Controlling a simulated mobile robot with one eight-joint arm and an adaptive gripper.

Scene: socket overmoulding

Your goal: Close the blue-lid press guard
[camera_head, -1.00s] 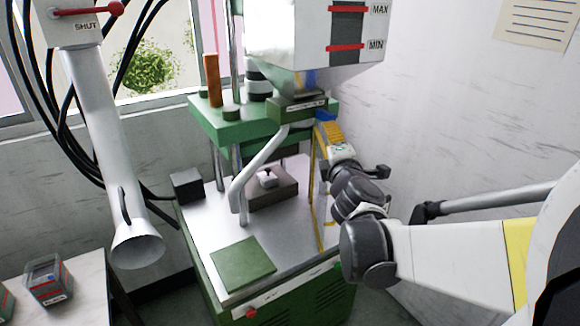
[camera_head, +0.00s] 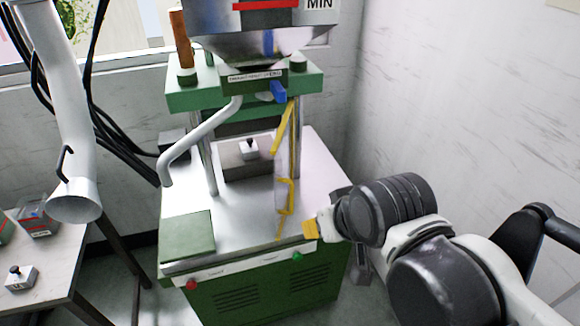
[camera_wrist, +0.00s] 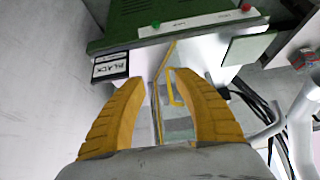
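The press (camera_head: 245,265) stands in the middle of the head view, green with a bright metal table. Its guard (camera_head: 288,196) is a clear panel with yellow edging and a yellow handle, seen nearly edge-on at the right of the press opening; the opening faces me uncovered. A small blue part (camera_head: 278,91) sits above it. My gripper (camera_head: 310,229) is near the press's front right edge, right of the guard's lower end. In the wrist view my gripper (camera_wrist: 160,78) has its yellow fingers apart, with the guard (camera_wrist: 172,88) seen beyond and between them; I see no contact.
A dark block (camera_head: 246,157) with a small white-and-black piece sits inside the press. A green pad (camera_head: 188,234) lies at the table's front left. A bent white pipe (camera_head: 195,143) crosses the left side. A wall (camera_head: 460,90) bounds the right; a side table (camera_head: 50,262) stands left.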

